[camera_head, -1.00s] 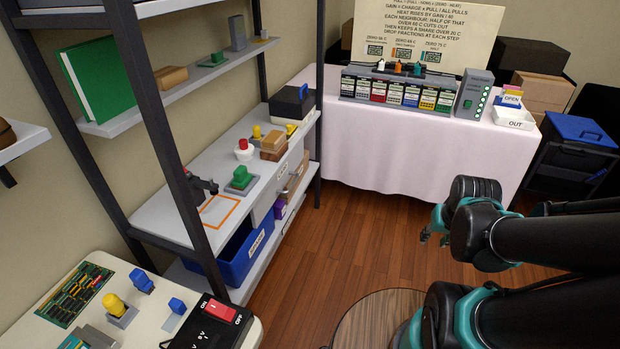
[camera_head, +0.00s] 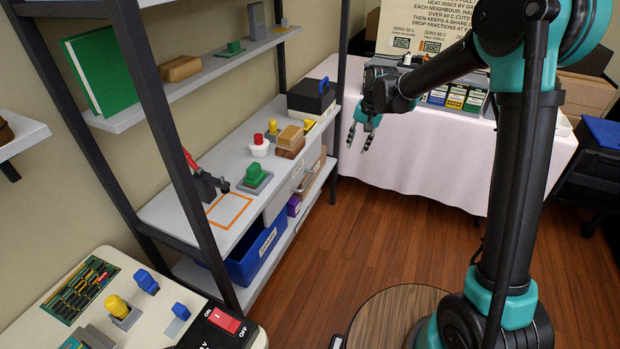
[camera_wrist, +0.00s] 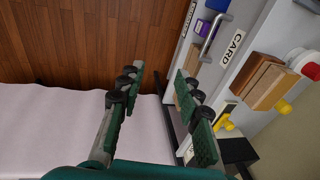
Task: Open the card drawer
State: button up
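The card drawer (camera_head: 280,205) is a pale front under the middle shelf of the rack, and it looks shut. Its silver bar handle (camera_head: 304,180) faces the open floor. In the wrist view the handle (camera_wrist: 211,38) lies at upper right, beside a white label (camera_wrist: 232,46) reading CARD. My gripper (camera_head: 359,144) is to the right of the drawer and apart from it, in front of the white-clothed table. In the wrist view its two fingers (camera_wrist: 161,101) are spread with nothing between them.
A black rack post (camera_head: 338,90) stands near the gripper. Wooden blocks (camera_head: 288,142), a red-topped white pot (camera_head: 258,146) and a green stamp (camera_head: 255,175) sit on the shelf above. A blue bin (camera_head: 255,252) is below. The wooden floor (camera_head: 400,230) beside the rack is clear.

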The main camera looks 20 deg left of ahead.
jog(key=g, duration=0.1)
send_over(309, 180)
jog(key=d, duration=0.4)
notch_tip(309, 180, down, 4)
jog(key=a+f, duration=0.1)
jog(key=f, duration=0.4)
jog(key=a+f, duration=0.1)
jog(key=f, duration=0.5)
jog(key=a+f, duration=0.1)
jog(key=f, duration=0.5)
jog(key=shift+a+f, duration=0.15)
jog(key=shift+a, duration=0.15)
grip_shut()
